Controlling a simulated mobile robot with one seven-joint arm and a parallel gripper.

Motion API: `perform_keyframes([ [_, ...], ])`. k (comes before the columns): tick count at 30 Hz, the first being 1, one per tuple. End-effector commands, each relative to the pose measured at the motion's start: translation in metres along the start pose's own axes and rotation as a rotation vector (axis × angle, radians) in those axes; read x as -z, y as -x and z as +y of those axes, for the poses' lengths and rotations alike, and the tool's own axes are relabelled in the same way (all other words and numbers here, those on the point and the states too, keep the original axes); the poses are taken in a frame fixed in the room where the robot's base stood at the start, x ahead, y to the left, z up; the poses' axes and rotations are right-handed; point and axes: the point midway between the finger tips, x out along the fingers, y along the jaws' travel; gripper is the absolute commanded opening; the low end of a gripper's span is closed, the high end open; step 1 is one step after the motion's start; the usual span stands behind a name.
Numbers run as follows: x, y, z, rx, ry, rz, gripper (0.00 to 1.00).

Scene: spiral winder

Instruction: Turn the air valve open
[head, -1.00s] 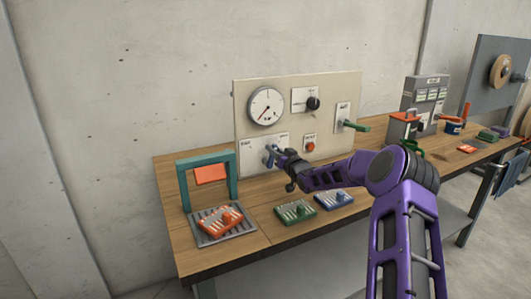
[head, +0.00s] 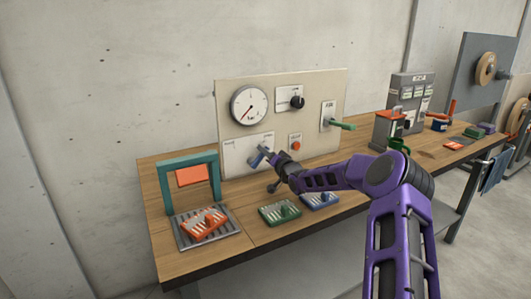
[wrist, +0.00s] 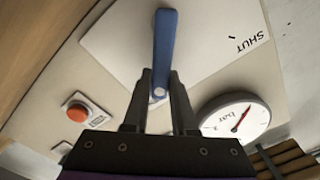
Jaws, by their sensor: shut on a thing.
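The air valve has a blue lever (head: 256,158) on a white plate at the lower left of the upright panel (head: 236,171). In the head view the lever leans, its lower end to the left. My gripper (head: 269,152) is at the lever, partly covering it. In the wrist view the blue lever (wrist: 165,42) runs nearly straight up the picture from between the fingers. My gripper (wrist: 161,88) is shut on it there. The word SHUT is printed on the plate, to the right of the lever in that view. Any opposite label is not readable.
A red button (head: 295,146), a black knob (head: 297,102) and a green lever (head: 342,125) share the panel. Colored blocks and a teal frame (head: 217,180) stand on the bench in front.

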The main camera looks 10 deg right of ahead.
Motion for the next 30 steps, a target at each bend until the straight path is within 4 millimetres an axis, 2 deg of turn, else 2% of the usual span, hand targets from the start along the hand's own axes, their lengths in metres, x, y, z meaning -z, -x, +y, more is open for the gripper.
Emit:
perform_keyframes([
  [9, -0.0016, 0.0004, 0.0018, -0.003, -0.007, -0.002, 0.00],
  [10, -0.0016, 0.0004, 0.0018, -0.003, -0.007, -0.002, 0.30],
  [14, -0.0011, 0.0003, 0.0015, -0.003, -0.006, -0.001, 0.54],
  [24, 0.0002, 0.0001, 0.0001, -0.001, 0.007, 0.000, 0.55],
  [30, 0.0058, 0.0000, -0.0043, 0.000, 0.146, 0.001, 0.55],
])
